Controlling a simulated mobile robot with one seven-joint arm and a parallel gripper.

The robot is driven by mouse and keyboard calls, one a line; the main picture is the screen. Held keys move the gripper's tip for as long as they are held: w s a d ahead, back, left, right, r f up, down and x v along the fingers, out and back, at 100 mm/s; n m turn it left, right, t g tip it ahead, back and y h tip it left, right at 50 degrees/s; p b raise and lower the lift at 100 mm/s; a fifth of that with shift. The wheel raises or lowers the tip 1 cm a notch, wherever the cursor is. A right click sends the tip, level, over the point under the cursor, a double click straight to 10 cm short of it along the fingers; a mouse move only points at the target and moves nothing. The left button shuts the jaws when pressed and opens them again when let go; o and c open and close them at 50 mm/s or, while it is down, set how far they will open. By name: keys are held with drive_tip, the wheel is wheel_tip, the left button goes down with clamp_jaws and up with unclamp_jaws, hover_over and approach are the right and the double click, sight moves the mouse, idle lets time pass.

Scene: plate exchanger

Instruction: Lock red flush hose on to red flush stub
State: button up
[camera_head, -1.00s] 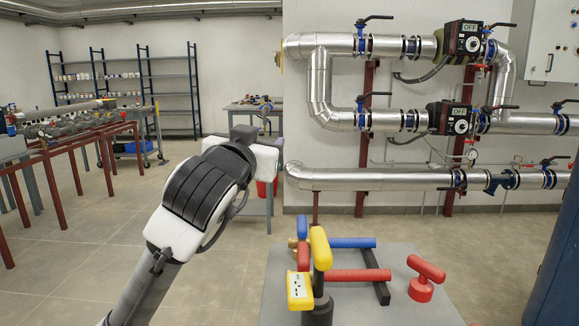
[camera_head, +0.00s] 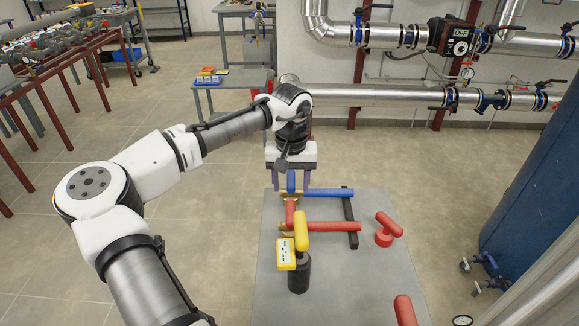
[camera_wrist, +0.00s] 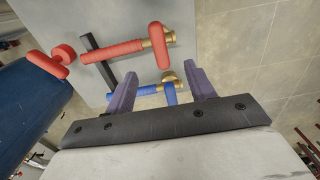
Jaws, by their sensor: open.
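The red ribbed hose (camera_head: 328,226) lies on the grey table, with a brass fitting at its left end and a red lever handle (camera_head: 290,213) over that fitting. They also show in the wrist view, hose (camera_wrist: 118,51) and handle (camera_wrist: 158,45). Which part is the red stub I cannot tell. A blue hose (camera_head: 330,193) lies behind, with a blue handle (camera_head: 291,181). My gripper (camera_head: 291,184) is open and points down over the blue handle. In the wrist view the blue handle (camera_wrist: 170,93) stands between the fingers of my gripper (camera_wrist: 163,92). Contact is unclear.
A black bar (camera_head: 350,212) lies under the hoses' right ends. A red T-handle (camera_head: 385,230) stands to the right. A yellow-handled black post (camera_head: 298,274) with a yellow box stands in front. Another red handle (camera_head: 405,310) is nearer. Bare table (camera_head: 340,290) lies between.

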sight(291, 210)
wheel_tip(291, 210, down, 10)
drive_tip(key=b, duration=0.6)
drive_tip(key=shift+c, duration=0.4)
clamp_jaws()
drive_tip(key=shift+r, duration=0.15)
wheel_tip(291, 210, up, 10)
drive_tip(key=p, duration=0.6)
idle(0.4)
